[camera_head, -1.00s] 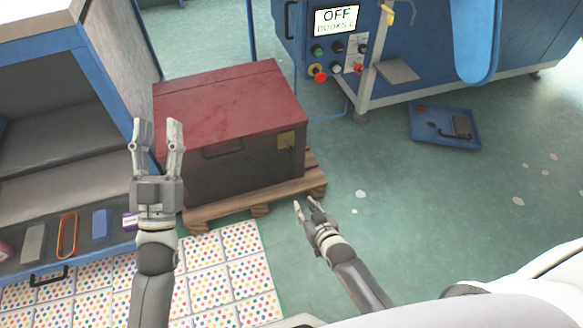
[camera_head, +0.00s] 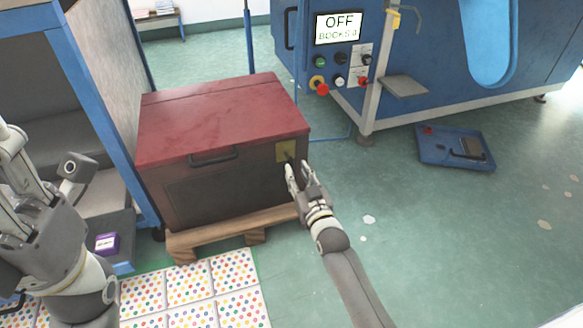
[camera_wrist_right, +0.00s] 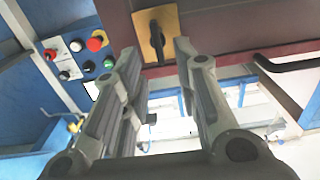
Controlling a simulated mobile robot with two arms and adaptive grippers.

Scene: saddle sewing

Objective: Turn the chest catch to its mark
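The chest (camera_head: 225,150) has a red lid and dark brown sides and stands on a wooden pallet. Its catch is a dark lever on a brass plate (camera_head: 286,150) at the right end of the front face. In the right wrist view the catch lever (camera_wrist_right: 157,42) lies on the plate, beyond and between my fingertips. My right gripper (camera_head: 298,168) is open, just in front of and slightly below the plate, with no visible contact. It also shows in the right wrist view (camera_wrist_right: 155,55). My left gripper (camera_head: 45,165) is at the left edge, its fingertips partly out of clear view.
A blue machine (camera_head: 400,60) with a control panel stands behind right. A blue tray (camera_head: 455,148) lies on the floor at right. A blue-framed shelf (camera_head: 85,60) stands left of the chest, with a purple box (camera_head: 107,243).

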